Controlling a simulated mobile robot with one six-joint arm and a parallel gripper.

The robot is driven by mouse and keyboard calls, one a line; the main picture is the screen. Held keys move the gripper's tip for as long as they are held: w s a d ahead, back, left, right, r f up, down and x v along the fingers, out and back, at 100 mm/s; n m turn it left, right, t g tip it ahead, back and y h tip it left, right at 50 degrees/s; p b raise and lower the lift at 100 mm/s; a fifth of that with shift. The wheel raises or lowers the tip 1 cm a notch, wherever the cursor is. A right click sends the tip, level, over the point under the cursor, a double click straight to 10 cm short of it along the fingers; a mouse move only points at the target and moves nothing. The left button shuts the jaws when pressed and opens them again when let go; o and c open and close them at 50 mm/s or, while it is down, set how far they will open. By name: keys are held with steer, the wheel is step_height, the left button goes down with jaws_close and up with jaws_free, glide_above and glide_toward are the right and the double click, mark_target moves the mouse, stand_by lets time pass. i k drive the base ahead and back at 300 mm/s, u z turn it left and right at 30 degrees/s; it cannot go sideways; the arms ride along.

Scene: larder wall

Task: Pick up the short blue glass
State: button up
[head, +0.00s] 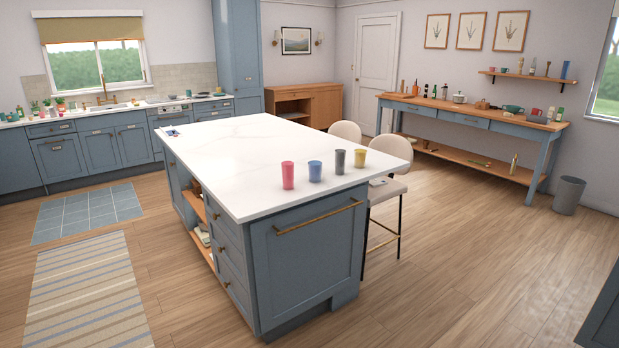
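The short blue glass (315,171) stands upright on the white top of the kitchen island (245,165), near its front end. It is in a loose row between a taller pink glass (288,175) on its left and a taller grey glass (340,162) on its right. A short yellow glass (360,158) stands at the right end of the row. The glasses look apart from one another. My gripper is not in view.
Two pale stools (388,185) stand at the island's right side. A striped rug (85,295) lies at the left. The wooden floor (450,270) in front and to the right is clear. A side table (470,115) and a bin (568,195) stand at the right.

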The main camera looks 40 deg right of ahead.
mark_target(315, 168)
steer(key=z, duration=0.3)
steer(key=i, duration=1)
steer(key=u, duration=0.3)
